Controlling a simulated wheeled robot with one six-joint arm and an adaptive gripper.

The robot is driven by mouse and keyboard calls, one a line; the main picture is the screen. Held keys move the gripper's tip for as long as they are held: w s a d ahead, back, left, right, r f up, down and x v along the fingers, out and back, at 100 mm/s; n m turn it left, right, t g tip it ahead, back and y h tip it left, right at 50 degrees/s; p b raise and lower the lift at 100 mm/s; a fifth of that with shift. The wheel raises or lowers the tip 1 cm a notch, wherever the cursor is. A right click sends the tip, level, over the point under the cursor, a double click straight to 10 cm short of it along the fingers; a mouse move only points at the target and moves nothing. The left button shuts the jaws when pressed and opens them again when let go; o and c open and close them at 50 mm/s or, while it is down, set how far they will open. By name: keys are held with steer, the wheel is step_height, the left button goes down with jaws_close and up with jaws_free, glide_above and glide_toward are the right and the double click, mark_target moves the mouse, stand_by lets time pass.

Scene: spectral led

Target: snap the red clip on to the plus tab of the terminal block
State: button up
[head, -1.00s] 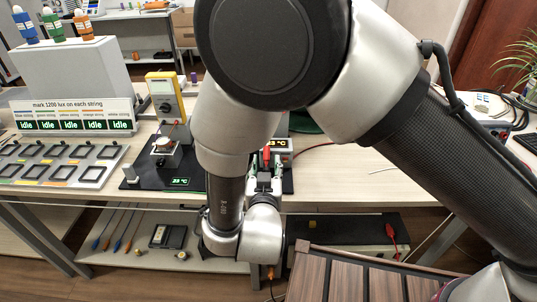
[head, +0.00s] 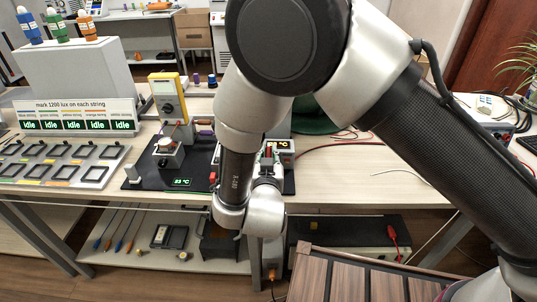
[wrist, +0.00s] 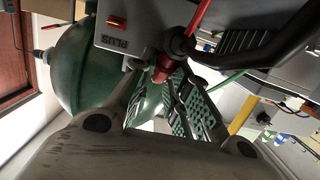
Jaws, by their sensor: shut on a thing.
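In the wrist view a grey block with the printed word PLUS (wrist: 116,42) and a small red-and-gold tab (wrist: 117,22) fills the upper middle. My gripper (wrist: 162,78) is shut on the red clip (wrist: 163,70), whose red lead runs upward. The clip is just below and to the right of the tab and appears apart from it. A dark rounded part partly covers the clip's upper end. In the head view the terminal block (head: 285,147) stands behind my arm, with red (head: 268,151) showing beside it; my fingertips are hard to make out there.
A green rounded object (wrist: 75,65) is close on the left in the wrist view. A yellow meter (head: 168,98) and a small stand (head: 166,153) are left of my arm. Another red clip (head: 392,235) hangs lower right. The tabletop (head: 345,170) right of the block is mostly clear.

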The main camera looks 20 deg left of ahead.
step_height(320, 180, up, 10)
steer(key=shift+r, duration=0.1)
stand_by(0.5)
stand_by(0.4)
steer(key=s+d+f+g, duration=0.2)
steer(key=f, duration=0.2)
steer(key=s+d+f+g+h, duration=0.1)
steer(key=s+d+f+g, duration=0.1)
steer(key=s+d+f, duration=0.1)
steer(key=s+d+f+g, duration=0.2)
steer(key=s+f+g, duration=0.1)
steer(key=f, duration=0.2)
steer(key=shift+s+d+f, duration=0.1)
steer(key=shift+d+f, duration=0.2)
steer(key=shift+d, duration=0.1)
steer(key=shift+w+a, duration=0.2)
steer(key=shift+w, duration=0.7)
steer(key=shift+w+a, duration=0.25)
steer(key=shift+w, duration=0.7)
steer(key=shift+w+a, duration=0.2)
steer(key=shift+w, duration=0.7)
steer(key=shift+w, duration=0.15)
jaws_close()
